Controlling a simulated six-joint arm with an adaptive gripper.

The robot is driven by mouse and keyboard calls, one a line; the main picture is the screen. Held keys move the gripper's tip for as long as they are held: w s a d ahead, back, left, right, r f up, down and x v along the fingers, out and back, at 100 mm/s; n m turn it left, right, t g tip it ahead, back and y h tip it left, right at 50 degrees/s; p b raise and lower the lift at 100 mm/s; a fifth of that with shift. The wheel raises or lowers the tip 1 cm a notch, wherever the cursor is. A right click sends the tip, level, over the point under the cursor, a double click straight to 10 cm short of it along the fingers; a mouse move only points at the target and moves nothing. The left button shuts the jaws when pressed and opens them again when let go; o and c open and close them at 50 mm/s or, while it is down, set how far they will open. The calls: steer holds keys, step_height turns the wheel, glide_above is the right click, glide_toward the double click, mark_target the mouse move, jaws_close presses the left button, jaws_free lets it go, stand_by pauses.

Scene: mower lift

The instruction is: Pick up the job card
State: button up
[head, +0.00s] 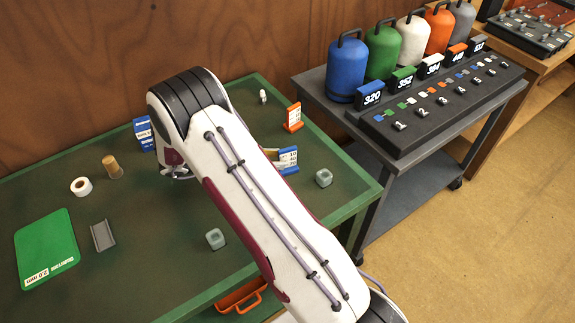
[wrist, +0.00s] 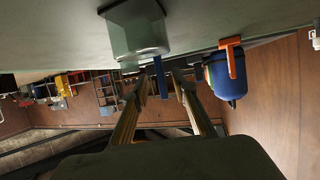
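Several card-like items lie or stand on the green table, and I cannot tell by label which is the job card. A blue stand with a white and yellow face (head: 287,158) shows beside my arm, partly hidden by it. A blue-and-white card (head: 144,133) stands at the back left, and an orange stand with a pale face (head: 293,117) at the back right. In the wrist view, a thin blue upright piece (wrist: 158,75) shows beyond and between the fingertips of my gripper (wrist: 161,84). In the head view the gripper is mostly hidden behind my arm.
A glassy block (wrist: 136,27) is close in the wrist view. The table (head: 120,285) also holds a green sheet (head: 47,245), grey channel (head: 102,235), white roll (head: 81,186), cork-like cylinder (head: 112,167) and small blocks (head: 323,178). A cart (head: 410,190) with canisters stands right.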

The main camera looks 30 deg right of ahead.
mark_target(288, 166)
steer(key=shift+f+x, duration=0.15)
steer(key=shift+x, duration=1.15)
steer(key=shift+f+x, duration=0.15)
steer(key=shift+x, duration=1.15)
steer(key=shift+a, duration=0.1)
jaws_close()
